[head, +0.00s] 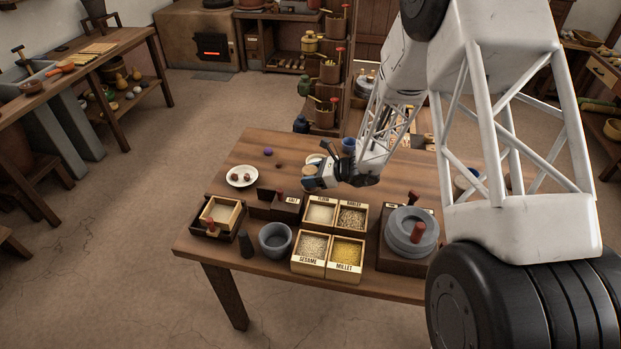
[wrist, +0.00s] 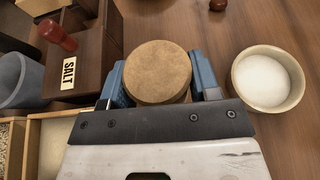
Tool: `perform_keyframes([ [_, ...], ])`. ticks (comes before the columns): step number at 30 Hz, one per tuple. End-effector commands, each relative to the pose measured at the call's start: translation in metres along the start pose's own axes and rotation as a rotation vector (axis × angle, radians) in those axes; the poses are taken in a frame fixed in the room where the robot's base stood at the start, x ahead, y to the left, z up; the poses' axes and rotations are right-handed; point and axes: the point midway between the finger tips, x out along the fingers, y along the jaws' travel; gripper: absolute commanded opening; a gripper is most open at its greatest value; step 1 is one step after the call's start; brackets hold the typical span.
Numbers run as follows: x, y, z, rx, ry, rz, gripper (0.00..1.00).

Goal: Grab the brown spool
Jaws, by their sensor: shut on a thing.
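The brown spool (wrist: 157,72) shows in the wrist view as a round, tan-brown top between the two blue fingers of my gripper (wrist: 160,84). The fingers touch its sides, and my gripper is shut on it. In the head view my gripper (head: 312,182) is over the table behind the grain boxes, and a small part of the spool (head: 309,170) shows at its fingers. The spool's lower part is hidden, so I cannot tell whether it rests on the table.
A salt box (wrist: 82,60) with a red-knobbed lid is left of my gripper. A bowl of white stuff (wrist: 268,78) is close on the right. Grain boxes (head: 328,262), a grey bowl (head: 275,240) and a quern (head: 411,232) stand near the table's front. A white plate (head: 242,177) is at left.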

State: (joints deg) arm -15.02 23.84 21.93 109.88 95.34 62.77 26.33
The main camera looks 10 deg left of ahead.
Motion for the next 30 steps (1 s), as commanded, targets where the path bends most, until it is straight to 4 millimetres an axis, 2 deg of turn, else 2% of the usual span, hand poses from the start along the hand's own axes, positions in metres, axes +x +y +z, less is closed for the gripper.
perform_keyframes([
  [18,-0.029,0.000,0.069,0.000,-0.001,-0.001,0.32],
  [24,-0.033,0.000,0.079,0.000,0.000,0.000,0.32],
  [30,-0.033,0.000,0.081,0.001,0.000,0.000,0.32],
])
